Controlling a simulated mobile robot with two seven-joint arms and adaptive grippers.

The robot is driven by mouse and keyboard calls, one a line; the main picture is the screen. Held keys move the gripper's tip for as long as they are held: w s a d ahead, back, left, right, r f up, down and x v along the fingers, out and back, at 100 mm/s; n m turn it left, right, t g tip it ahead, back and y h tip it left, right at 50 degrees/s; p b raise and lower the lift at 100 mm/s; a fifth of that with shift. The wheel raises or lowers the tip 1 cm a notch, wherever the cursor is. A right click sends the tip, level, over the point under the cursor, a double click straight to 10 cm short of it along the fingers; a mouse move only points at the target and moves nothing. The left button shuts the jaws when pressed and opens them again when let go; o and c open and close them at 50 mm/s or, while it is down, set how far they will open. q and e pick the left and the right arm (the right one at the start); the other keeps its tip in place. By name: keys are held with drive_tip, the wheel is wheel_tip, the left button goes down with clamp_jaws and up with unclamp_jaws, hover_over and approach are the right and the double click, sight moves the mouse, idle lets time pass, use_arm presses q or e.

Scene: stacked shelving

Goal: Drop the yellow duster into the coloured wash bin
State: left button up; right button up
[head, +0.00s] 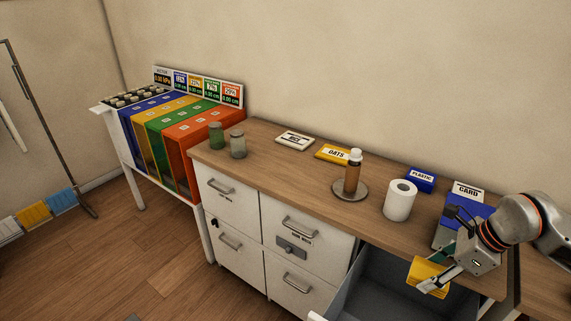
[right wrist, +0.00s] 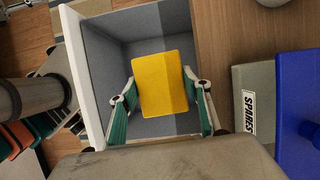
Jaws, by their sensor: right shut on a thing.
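My right gripper (head: 436,279) is shut on the yellow duster (head: 425,271) above the right side of an open grey-lined drawer (head: 382,290) in the white cabinet. In the right wrist view the duster (right wrist: 162,84) is a flat yellow rectangle between the green-padded fingers of the right gripper (right wrist: 161,95). The open drawer (right wrist: 100,45) lies below it, and the part of its inside that shows is empty. I cannot read a label that marks any drawer as the coloured wash bin. My left gripper is not in view.
The wooden worktop (head: 290,165) holds jars, a brown bottle (head: 354,170) on a round plate, a white paper roll (head: 400,200) and labelled boxes, including a blue one (head: 421,181). Orange (head: 195,140), green, yellow and blue bins stand at the left. Cloths (head: 35,214) hang at far left.

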drive_tip(key=shift+f+b, duration=0.45)
drive_tip(key=shift+f, duration=0.3)
wheel_tip(320, 180, down, 3)
drive_tip(key=shift+b, duration=1)
use_arm(q)
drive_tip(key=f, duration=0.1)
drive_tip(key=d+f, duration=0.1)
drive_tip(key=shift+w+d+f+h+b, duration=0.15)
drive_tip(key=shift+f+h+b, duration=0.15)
drive_tip(key=shift+b, duration=0.1)
use_arm(e)
drive_tip(key=shift+f, duration=0.65)
drive_tip(key=o, duration=1.2)
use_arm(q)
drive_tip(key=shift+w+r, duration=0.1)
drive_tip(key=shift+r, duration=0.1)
use_arm(e)
drive_tip(key=v, duration=1)
drive_tip(key=shift+r, duration=0.3)
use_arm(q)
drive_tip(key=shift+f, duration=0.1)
use_arm(e)
drive_tip(key=shift+s+d+r, duration=0.15)
drive_tip(key=shift+d+r, duration=0.1)
drive_tip(key=shift+r, duration=0.4)
